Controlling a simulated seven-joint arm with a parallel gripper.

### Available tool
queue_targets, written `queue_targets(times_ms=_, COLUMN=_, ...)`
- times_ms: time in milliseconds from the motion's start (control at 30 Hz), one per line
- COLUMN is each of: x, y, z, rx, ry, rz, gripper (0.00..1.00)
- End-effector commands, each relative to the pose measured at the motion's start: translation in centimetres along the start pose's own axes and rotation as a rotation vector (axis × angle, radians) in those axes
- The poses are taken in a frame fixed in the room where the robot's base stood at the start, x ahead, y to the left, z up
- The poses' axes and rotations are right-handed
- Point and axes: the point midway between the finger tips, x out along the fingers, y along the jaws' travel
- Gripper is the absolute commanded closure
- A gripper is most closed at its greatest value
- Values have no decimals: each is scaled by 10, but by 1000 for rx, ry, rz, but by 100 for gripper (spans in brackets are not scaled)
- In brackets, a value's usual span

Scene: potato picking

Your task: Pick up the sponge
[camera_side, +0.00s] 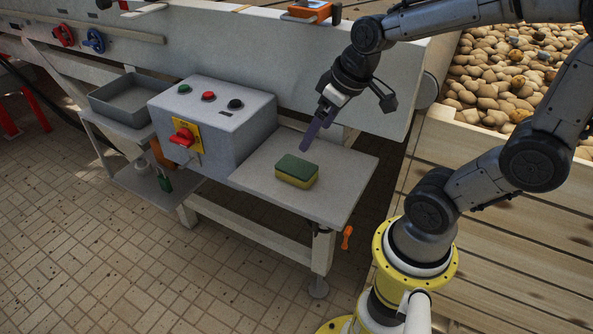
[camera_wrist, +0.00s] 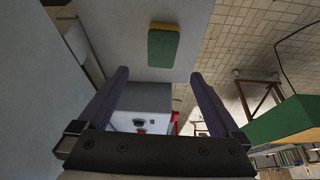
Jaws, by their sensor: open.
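The sponge (camera_side: 296,170) is a block with a green top and a yellow lower layer. It lies flat on a small grey side table (camera_side: 345,180). In the wrist view the sponge (camera_wrist: 163,46) shows near the top centre, beyond my fingertips. My gripper (camera_side: 308,143) is above the table, just behind and slightly right of the sponge in the side view, and apart from it. In the wrist view my gripper (camera_wrist: 158,75) has its two dark purple fingers spread wide, with nothing between them.
A grey control box (camera_side: 215,125) with buttons and a red switch stands left of the sponge. A grey tray (camera_side: 130,98) is farther left. The conveyor's side wall (camera_side: 270,60) rises behind the table. Potatoes (camera_side: 510,70) lie at the upper right. The table's right part is clear.

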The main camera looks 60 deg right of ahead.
Motion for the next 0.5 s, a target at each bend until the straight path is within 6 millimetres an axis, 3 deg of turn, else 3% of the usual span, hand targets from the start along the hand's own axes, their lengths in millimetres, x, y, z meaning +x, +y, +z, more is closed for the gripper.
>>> queue_targets(times_ms=300, x=58, y=-1, z=2, rx=-1, ry=-6, rz=-2, gripper=0)
queue_targets(times_ms=500, x=75, y=-1, z=2, rx=-3, ry=-3, rz=-1, gripper=0)
